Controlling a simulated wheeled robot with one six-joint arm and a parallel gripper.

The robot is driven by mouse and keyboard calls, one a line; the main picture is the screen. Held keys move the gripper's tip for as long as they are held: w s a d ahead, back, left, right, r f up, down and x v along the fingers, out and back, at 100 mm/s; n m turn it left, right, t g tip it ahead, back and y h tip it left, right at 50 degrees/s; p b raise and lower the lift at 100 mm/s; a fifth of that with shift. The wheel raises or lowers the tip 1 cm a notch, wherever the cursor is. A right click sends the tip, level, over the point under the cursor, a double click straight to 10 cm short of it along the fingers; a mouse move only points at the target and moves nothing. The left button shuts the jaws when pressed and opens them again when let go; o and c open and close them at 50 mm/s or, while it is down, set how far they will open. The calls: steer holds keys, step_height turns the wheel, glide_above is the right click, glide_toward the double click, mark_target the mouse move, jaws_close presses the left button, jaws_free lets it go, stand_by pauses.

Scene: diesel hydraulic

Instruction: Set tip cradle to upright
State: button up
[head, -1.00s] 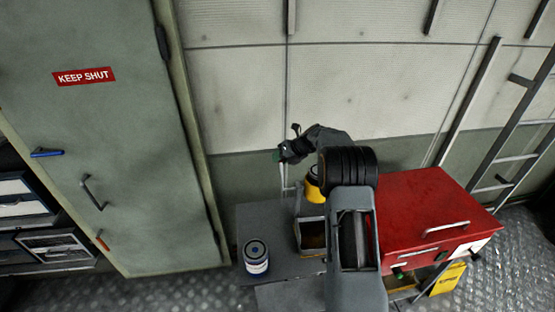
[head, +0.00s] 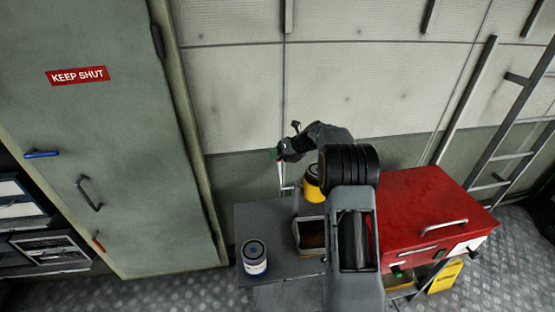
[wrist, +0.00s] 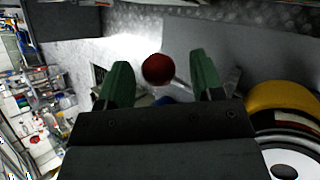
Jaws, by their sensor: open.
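The tip cradle shows in the head view as a pale upright bar (head: 283,178) beside a yellow can with a dark top (head: 312,188). The can also shows at the lower right in the wrist view (wrist: 285,98). A dark red ball knob (wrist: 158,68) on a pale rod sits between the green fingertips of my gripper (wrist: 160,78). The fingers are apart, with visible gaps on both sides of the knob. In the head view my gripper (head: 280,154) is at the bar's top, left of the can. My arm hides part of the cradle.
A grey bench top (head: 262,221) carries a blue and white can (head: 254,258) and an open-topped box (head: 308,236). A red cabinet (head: 425,205) stands right of my arm. A ladder (head: 510,130) leans at the right. A closed grey-green door (head: 130,150) is at the left.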

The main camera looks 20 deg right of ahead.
steer(key=b+v, duration=0.2)
steer(key=v, duration=1)
steer(key=shift+s, duration=0.15)
steer(key=s+a+f+n+g+h, duration=0.1)
steer(key=s+f+n, duration=0.25)
steer(key=n, duration=0.45)
steer(key=s+a+f+n+g+h, duration=0.1)
steer(key=s+f+n+g+h, duration=0.1)
steer(key=s+n, duration=0.45)
steer(key=s+a+r+n+t+h+b, duration=0.1)
steer(key=s+a+n, duration=0.4)
steer(key=s+n, duration=0.5)
steer(key=s+a+r+n+t+h, duration=0.1)
steer(key=s+a+n+h, duration=0.1)
steer(key=s+a+n, duration=0.4)
steer(key=shift+s+a+r+n+h+b, duration=0.3)
steer(key=shift+s+a+n+b, duration=0.1)
steer(key=shift+s+n, duration=2.15)
